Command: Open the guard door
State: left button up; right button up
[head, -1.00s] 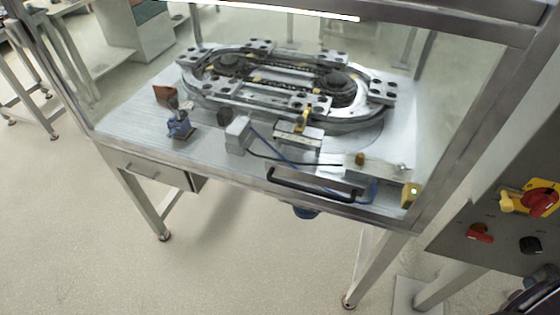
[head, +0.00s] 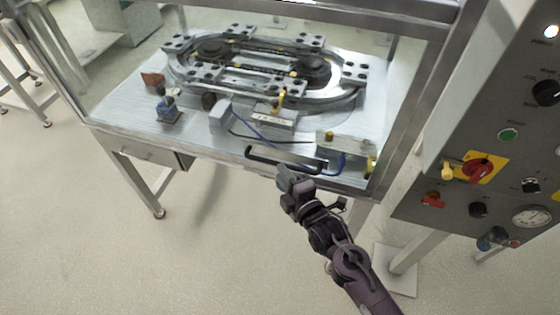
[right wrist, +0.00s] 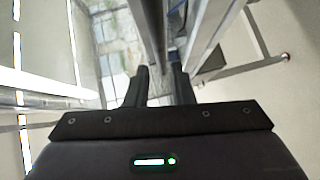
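The guard door is a clear panel in a metal frame at the front of the machine enclosure, with a long black bar handle (head: 270,163) along its lower edge. The door looks shut. My right gripper (head: 284,176) comes up from below in the head view and is just below the handle's middle. Whether it touches the handle cannot be told. In the right wrist view the two dark fingers (right wrist: 160,75) stand apart, with metal framing visible beyond them and no clear sight of the handle. My left gripper is not in view.
Behind the panel, an oval ring track (head: 265,70) sits on a metal table. A grey control panel (head: 480,140) with a red-and-yellow rotary switch (head: 477,167) stands close on the right. The enclosure's right post (head: 408,110) lies between.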

aim_at(273, 161)
jog(key=x, duration=0.6)
jog(key=shift+p, duration=0.3)
jog(key=shift+c, duration=0.4)
grip_shut()
